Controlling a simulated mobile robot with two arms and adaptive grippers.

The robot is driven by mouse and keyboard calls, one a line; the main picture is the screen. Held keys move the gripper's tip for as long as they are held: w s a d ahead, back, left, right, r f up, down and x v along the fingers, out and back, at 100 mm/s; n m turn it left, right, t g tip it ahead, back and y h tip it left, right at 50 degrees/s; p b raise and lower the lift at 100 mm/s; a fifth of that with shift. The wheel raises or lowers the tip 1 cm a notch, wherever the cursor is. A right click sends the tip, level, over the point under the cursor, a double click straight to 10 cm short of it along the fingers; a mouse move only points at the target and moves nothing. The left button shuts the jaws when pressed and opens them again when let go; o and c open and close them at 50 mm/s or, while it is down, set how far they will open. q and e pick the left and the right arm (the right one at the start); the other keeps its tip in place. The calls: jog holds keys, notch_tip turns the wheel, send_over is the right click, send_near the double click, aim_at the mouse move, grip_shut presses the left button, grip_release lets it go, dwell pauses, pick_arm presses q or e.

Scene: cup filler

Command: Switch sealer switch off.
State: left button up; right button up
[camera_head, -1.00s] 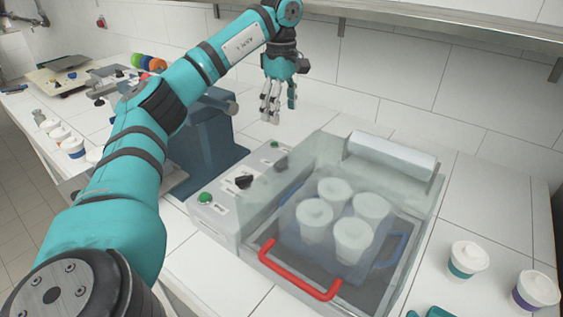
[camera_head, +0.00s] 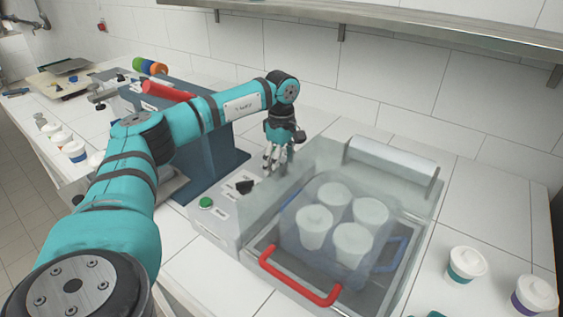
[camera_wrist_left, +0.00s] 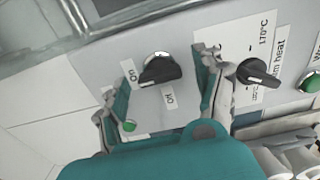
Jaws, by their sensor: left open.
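The sealer (camera_head: 228,228) stands with its control panel on its left side. In the left wrist view its black rotary switch (camera_wrist_left: 160,71) sits between my left gripper's fingers, with small white labels beside it. The switch handle lies roughly crosswise in that picture, slightly tilted. My left gripper (camera_head: 275,166) is open, pointing down over the far end of the panel, and hides this switch in the head view. The fingers straddle the switch; I cannot tell whether they touch it. My right gripper does not show.
A second black knob (camera_wrist_left: 258,73), marked 170°C, and a green button (camera_wrist_left: 310,82) are close by on the panel. The clear sealer cover, with a red handle (camera_head: 298,279), encloses several cups. Two white cups (camera_head: 466,265) (camera_head: 534,294) stand to the right.

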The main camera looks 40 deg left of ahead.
pick_arm(q)
jog(key=shift+c, duration=0.4)
jog(key=c, duration=1.1)
jog(key=shift+n, duration=0.4)
jog(key=n+p, duration=0.1)
jog(key=n, duration=0.1)
jog(key=shift+r+n+p, duration=0.1)
jog(key=shift+n+p, duration=0.25)
jog(key=shift+n, duration=0.05)
jog(key=n+p, duration=0.1)
jog(key=n, duration=0.4)
jog(key=shift+p, duration=0.35)
jog(key=n+p, duration=0.1)
jog(key=n, duration=0.3)
jog(key=shift+n, duration=0.4)
jog(key=shift+n+p, duration=0.6)
jog(key=shift+n, duration=1.7)
jog(key=shift+w, duration=0.1)
